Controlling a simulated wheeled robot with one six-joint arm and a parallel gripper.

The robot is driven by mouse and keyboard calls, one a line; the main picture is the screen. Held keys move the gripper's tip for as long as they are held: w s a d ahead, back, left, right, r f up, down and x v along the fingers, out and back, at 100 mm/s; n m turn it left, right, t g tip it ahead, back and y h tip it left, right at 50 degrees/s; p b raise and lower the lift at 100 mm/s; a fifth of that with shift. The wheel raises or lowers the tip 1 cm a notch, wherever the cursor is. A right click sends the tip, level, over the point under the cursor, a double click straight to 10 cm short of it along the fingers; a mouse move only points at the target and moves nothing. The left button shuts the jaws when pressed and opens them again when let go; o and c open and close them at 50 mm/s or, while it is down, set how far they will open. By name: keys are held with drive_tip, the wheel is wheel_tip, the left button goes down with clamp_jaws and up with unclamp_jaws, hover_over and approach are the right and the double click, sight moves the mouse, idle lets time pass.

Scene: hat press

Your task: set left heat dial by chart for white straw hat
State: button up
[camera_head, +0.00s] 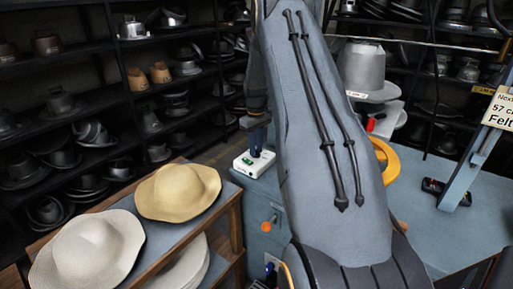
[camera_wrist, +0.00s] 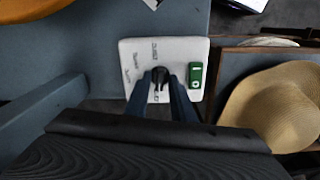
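The left heat dial (camera_wrist: 160,76) is a small black knob on a white control box (camera_wrist: 132,50) with faint dark labels around it and a green switch (camera_wrist: 195,75) on its right. The box (camera_head: 243,165) also shows in the head view, left of my arm. My gripper (camera_wrist: 161,82) points down at the box, with a dark blue finger on each side of the knob, seemingly closed against it. The dial's exact setting is too small to read. A white straw hat (camera_head: 88,250) lies on the wooden shelf unit at lower left, beside a tan straw hat (camera_head: 178,192).
A sign (camera_head: 500,108) at right partly reads "57 cm" and "Felt". A grey metal hat form (camera_head: 362,68) and an orange curved part (camera_head: 385,158) stand behind my arm. An orange knob (camera_head: 267,225) is on the bench front. Dark hat racks fill the background.

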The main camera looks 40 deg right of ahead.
clamp_jaws()
drive_tip(key=m+b, duration=0.2)
drive_tip(key=m, duration=0.1)
drive_tip(key=shift+m, duration=0.3)
drive_tip(key=shift+m+b, duration=0.65)
drive_tip(key=shift+m, duration=1.35)
drive_tip(key=shift+o, duration=1.3)
unclamp_jaws()
drive_tip(key=shift+r, duration=0.1)
